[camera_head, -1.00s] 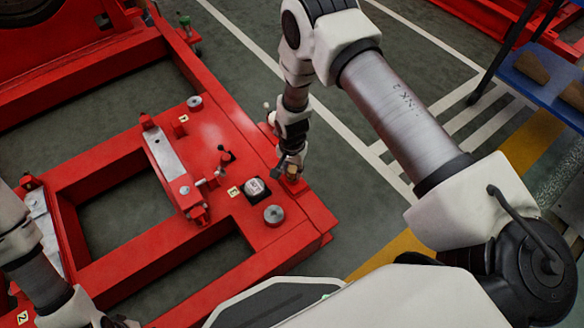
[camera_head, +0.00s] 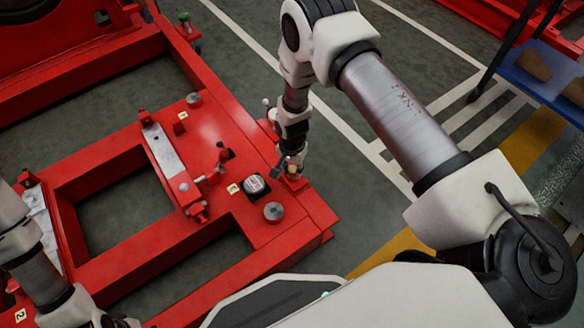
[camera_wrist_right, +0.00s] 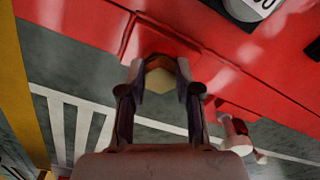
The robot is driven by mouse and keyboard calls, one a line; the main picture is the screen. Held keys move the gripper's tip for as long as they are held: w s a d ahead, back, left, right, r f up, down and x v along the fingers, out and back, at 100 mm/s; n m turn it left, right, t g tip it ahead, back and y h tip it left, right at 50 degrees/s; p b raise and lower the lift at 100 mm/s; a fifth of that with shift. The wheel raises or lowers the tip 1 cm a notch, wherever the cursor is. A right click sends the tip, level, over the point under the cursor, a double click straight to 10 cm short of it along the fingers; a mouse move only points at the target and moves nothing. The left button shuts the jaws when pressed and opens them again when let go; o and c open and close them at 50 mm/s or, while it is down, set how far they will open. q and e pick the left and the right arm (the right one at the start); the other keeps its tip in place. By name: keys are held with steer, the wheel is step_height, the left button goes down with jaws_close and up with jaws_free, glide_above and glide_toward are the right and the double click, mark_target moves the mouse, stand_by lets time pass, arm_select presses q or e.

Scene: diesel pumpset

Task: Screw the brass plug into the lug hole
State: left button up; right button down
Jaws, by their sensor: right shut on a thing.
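The brass plug (camera_wrist_right: 159,80) shows as a tan hexagonal head between the fingertips of my right gripper (camera_wrist_right: 158,72) in the right wrist view. The gripper is shut on it. In the head view, my right gripper (camera_head: 288,164) points down at the red lug (camera_head: 295,183) on the right edge of the red frame. The plug (camera_head: 293,170) is small there, just above or at the lug. The hole is hidden under the plug and fingers, so I cannot tell how deep the plug sits. My left arm is at the lower left; its gripper is out of view.
A black-and-white round gauge-like part (camera_head: 255,186) and a grey round mount (camera_head: 273,211) stand on the red frame (camera_head: 235,130) near the lug. A blue table (camera_head: 540,78) with brown pieces is at the upper right. Grey floor lies beyond the frame.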

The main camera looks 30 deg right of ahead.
steer(key=m, duration=0.1)
steer(key=m+p, duration=0.1)
steer(key=m, duration=0.1)
steer(key=shift+r+m, duration=0.25)
steer(key=shift+m, duration=0.05)
steer(key=m+p, duration=0.1)
steer(key=m, duration=0.2)
steer(key=m+p, duration=0.1)
steer(key=m, duration=0.2)
steer(key=shift+w+f+m, duration=0.15)
steer(key=shift+w+m, duration=0.05)
steer(key=shift+m, duration=0.1)
steer(key=shift+w+f+m, duration=0.1)
steer(key=shift+m, duration=0.7)
